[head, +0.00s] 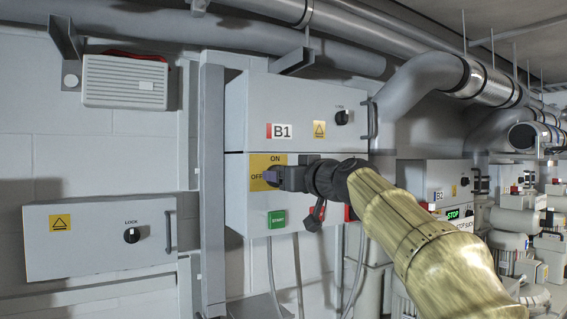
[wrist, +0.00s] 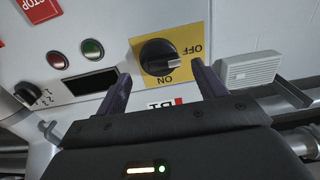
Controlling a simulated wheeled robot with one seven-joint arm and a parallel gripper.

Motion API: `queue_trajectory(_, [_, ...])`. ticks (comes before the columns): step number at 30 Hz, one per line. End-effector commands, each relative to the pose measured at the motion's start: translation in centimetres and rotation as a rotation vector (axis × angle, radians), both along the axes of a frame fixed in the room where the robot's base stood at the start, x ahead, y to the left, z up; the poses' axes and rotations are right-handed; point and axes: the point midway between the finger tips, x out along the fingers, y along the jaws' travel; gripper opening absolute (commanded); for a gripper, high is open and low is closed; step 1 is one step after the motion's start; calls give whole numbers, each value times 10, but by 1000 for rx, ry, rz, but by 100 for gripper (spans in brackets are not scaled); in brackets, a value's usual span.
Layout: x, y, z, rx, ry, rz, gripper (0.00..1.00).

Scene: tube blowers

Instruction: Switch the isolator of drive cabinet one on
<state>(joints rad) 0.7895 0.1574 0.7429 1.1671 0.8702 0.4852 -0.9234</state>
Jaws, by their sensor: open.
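The cabinet labelled B1 (head: 290,90) is on the wall in the head view. Its lower box has a yellow plate (head: 262,162) marked ON at the top and OFF at the left. In the upside-down wrist view, the black isolator knob (wrist: 157,55) sits on that plate (wrist: 190,32). Its pale pointer mark faces right, towards the OFF side. My gripper (head: 274,177) is in front of the plate. Its two purple fingers are open in the wrist view (wrist: 161,69), one on each side of the knob, and hold nothing. In the head view my gripper hides the knob.
The wrist view shows a red button (wrist: 55,60), a green button (wrist: 92,49) and a numbered black knob (wrist: 27,93) nearby. A second cabinet (head: 100,238) with a LOCK knob is at left. A grey post (head: 212,180) stands beside B1. Cabinet B2 (head: 447,172) is at right.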

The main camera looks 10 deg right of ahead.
Motion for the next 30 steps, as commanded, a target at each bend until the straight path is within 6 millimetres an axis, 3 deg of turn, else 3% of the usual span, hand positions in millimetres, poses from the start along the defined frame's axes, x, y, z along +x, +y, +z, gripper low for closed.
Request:
queue_trajectory(6, [18,6,2,1,3,1,70])
queue_trajectory(16, [21,7,-1,0,1,0,70])
queue_trajectory(17, [21,7,-1,0,1,0,68])
queue_trajectory(23, [21,7,0,0,1,0,29])
queue_trajectory(30, [21,7,0,6,3,1,26])
